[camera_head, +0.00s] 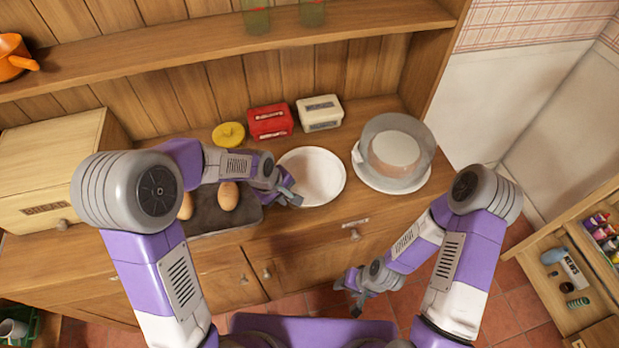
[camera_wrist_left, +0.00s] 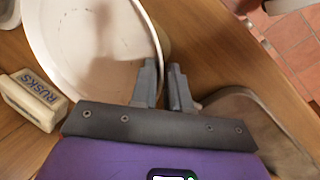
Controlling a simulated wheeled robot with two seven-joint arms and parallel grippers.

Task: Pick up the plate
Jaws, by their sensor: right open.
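The white round plate (camera_head: 318,172) is at the middle of the wooden counter; whether it rests flat or is slightly raised is hard to tell. My left gripper (camera_head: 292,197) is at the plate's near left edge. In the left wrist view the plate (camera_wrist_left: 85,45) fills the upper left, and its rim runs between the two close fingers of my left gripper (camera_wrist_left: 164,85), which look shut on it. My right gripper (camera_head: 352,288) is open and empty, low in front of the cabinet, away from the plate.
A glass-domed cake stand (camera_head: 365,178) stands right of the plate. A red box (camera_head: 270,121), a white box (camera_head: 320,113) and a yellow lid (camera_head: 228,134) are behind it. A dark tray (camera_head: 245,219) with brown rolls lies left, beneath my left arm. A bread box (camera_head: 50,170) is further left.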

